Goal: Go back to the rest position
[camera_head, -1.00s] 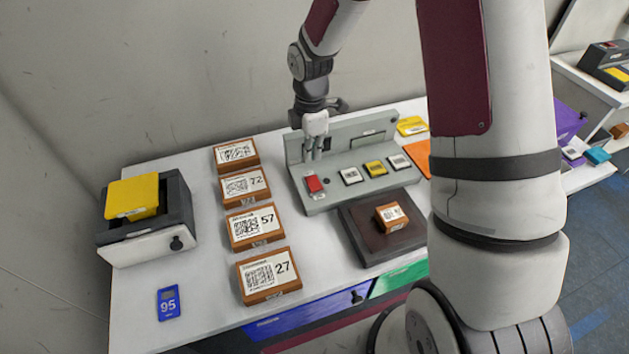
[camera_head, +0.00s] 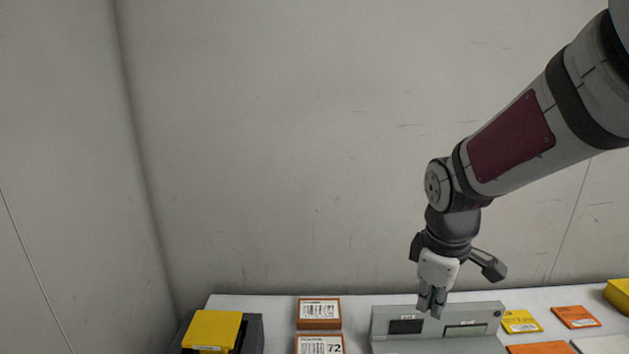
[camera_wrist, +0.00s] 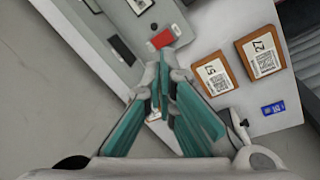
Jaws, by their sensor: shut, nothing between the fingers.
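My gripper (camera_head: 432,306) is at the end of my raised arm, pointing down just in front of the grey console's upright panel (camera_head: 462,316). Its fingers are together with nothing between them. In the wrist view, the teal fingers of my gripper (camera_wrist: 164,72) converge near the red button (camera_wrist: 165,36) on the console (camera_wrist: 128,50). In this view the fingertips overlap the area just below the button. I cannot tell the exact gap between fingers and console. The console's lower front is cut off in the head view.
Brown labelled boxes stand left of the console, including the 72 box (camera_head: 319,344), the 57 box (camera_wrist: 213,74) and the 27 box (camera_wrist: 262,52). A blue 95 tag (camera_wrist: 273,108) lies near them. A yellow-topped dark holder (camera_head: 248,338) stands left.

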